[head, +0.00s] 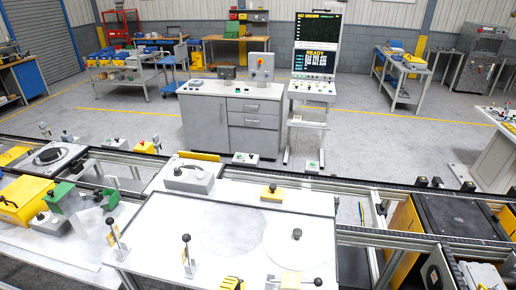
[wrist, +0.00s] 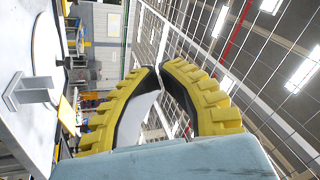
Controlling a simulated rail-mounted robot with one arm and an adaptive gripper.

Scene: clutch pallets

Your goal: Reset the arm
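My gripper (wrist: 161,68) shows in the wrist view as two yellow, ribbed fingers with black inner pads. The fingers curve toward each other and their tips meet or almost meet at the top. A gap remains between them lower down, with a pale patch and the background showing through it. I see no object held at the tips. The pale blue-grey body of the gripper fills the bottom of the wrist view. The wrist camera looks sideways and up, toward the ceiling. My gripper does not show in the head view.
A white worktable (head: 200,225) with small clamps and a round plate (head: 297,243) spans the front. A grey-handled block (head: 188,178) and yellow case (head: 22,198) stand at left. A black-topped station (head: 460,215) is at right. Beyond are a cabinet (head: 232,122) and open floor.

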